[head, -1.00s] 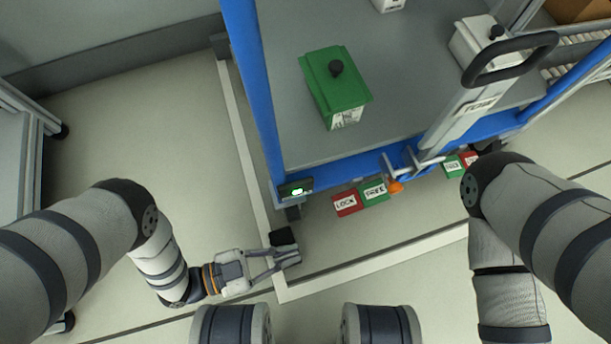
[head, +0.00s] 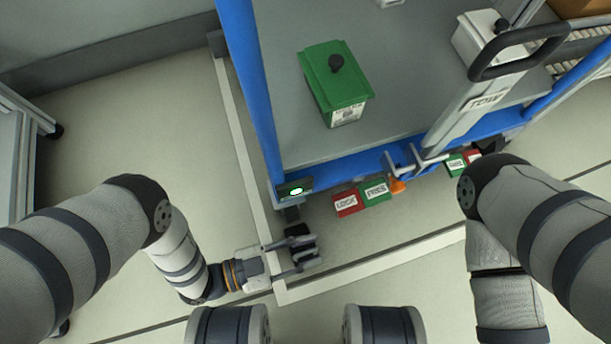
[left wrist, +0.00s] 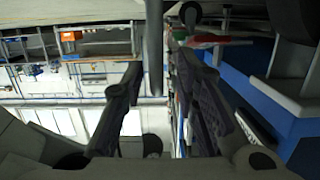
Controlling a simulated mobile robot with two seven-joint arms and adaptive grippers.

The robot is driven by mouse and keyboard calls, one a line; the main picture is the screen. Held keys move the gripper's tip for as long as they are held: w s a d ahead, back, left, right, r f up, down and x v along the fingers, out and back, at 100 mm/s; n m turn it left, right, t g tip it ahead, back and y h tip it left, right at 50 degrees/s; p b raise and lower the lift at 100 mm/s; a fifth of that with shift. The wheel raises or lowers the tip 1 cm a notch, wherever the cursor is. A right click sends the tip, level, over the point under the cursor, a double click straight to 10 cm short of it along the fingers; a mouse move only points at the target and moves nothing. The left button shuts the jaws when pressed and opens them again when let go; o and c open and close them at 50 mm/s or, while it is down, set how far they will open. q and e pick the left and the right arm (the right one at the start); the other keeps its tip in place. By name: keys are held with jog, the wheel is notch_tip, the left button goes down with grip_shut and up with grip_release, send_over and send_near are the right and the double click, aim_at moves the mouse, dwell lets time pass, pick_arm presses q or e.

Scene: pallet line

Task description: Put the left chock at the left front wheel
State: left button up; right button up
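My left gripper (head: 308,252) is low by the cart's front left corner in the head view. Its fingers are spread, and it looks open. A dark block (head: 298,231) lies at the upper fingertip, below the cart's corner leg (head: 292,213). I cannot tell how much of it is chock and how much is wheel, or whether they touch. In the left wrist view both fingers (left wrist: 165,105) stand apart with no chock clearly between them. A black rounded part (left wrist: 293,16) is at the upper right there. My right gripper is outside the views.
The cart has a blue frame (head: 258,90) and carries a green box (head: 335,85). Red LOCK (head: 346,203) and green FREE (head: 376,191) plates are at its front edge, beside an orange part (head: 397,186). A pale floor strip (head: 385,262) runs in front.

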pick_arm(q)
jog(key=shift+r+p, duration=0.25)
jog(key=shift+p, duration=0.05)
jog(key=p+v, duration=0.2)
jog(key=v, duration=1)
jog(key=shift+w, duration=0.1)
